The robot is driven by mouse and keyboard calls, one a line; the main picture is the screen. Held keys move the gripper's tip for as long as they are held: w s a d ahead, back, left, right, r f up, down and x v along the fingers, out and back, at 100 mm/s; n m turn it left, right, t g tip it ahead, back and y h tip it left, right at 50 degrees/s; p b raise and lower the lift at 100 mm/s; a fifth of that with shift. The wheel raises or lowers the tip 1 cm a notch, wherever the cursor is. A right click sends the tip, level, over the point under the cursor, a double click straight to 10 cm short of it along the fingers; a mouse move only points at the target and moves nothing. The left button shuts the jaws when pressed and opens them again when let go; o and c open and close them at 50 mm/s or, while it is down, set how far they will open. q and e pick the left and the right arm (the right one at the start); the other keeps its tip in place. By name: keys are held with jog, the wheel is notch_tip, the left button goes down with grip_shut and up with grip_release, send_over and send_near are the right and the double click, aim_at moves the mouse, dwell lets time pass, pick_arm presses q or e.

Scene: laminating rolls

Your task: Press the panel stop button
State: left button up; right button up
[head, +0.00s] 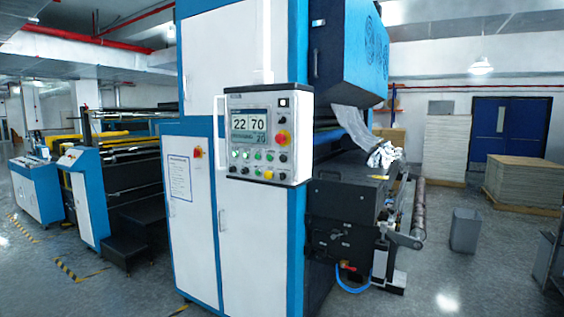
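The control panel (234,112) is a white box mounted on the front corner of the blue and white laminating machine, near the picture's middle. Neither of my grippers shows in the head view, and nothing covers the panel.
Machine rollers and a blue hose (350,287) stick out at right. A grey bin (464,230) stands farther right. The floor (125,298) at front left is clear.

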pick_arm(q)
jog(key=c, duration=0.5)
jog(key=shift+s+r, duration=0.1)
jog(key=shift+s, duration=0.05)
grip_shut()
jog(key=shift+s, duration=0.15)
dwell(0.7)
